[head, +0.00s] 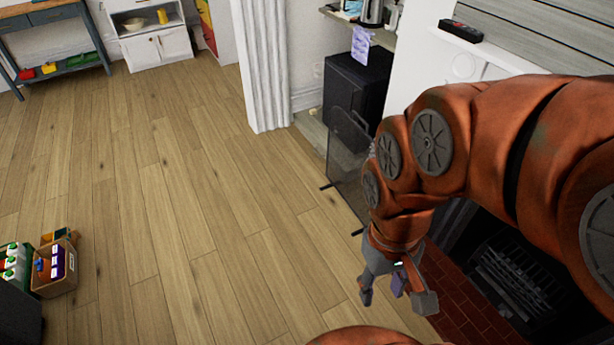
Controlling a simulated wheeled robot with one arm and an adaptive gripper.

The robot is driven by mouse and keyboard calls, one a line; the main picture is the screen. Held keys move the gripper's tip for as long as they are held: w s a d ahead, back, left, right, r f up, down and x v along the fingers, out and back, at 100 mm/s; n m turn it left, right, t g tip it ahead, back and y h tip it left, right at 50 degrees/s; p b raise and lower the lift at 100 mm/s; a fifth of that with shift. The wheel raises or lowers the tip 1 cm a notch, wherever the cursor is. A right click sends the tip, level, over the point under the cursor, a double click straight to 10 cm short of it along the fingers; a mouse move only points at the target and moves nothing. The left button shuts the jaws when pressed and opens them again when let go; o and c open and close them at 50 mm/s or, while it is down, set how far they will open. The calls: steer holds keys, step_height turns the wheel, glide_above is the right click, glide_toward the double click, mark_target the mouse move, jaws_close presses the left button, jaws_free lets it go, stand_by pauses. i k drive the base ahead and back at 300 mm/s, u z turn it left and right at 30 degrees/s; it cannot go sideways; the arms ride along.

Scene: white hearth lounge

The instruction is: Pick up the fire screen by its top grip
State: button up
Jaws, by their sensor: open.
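The fire screen (346,165) stands upright on the floor at the right of the middle in the head view. It is a dark-framed, see-through panel seen at an angle, with feet at its lower edge. A dark curved grip (361,118) shows at its top. My orange arm hides its right part. My gripper (391,299) hangs open and empty, pointing down, lower in the picture than the screen and apart from its grip.
A brick hearth (463,318) and a dark fire grate (520,285) lie at the lower right. A black cabinet (357,85) stands behind the screen. A white column (262,65) rises left of it. A cardboard box (55,268) sits at far left. The wooden floor between is clear.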

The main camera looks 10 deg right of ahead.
mark_target(349, 146)
steer(key=u, duration=0.75)
steer(key=i, duration=2.75)
steer(key=z, duration=1.45)
steer(key=i, duration=0.55)
steer(key=z, duration=0.55)
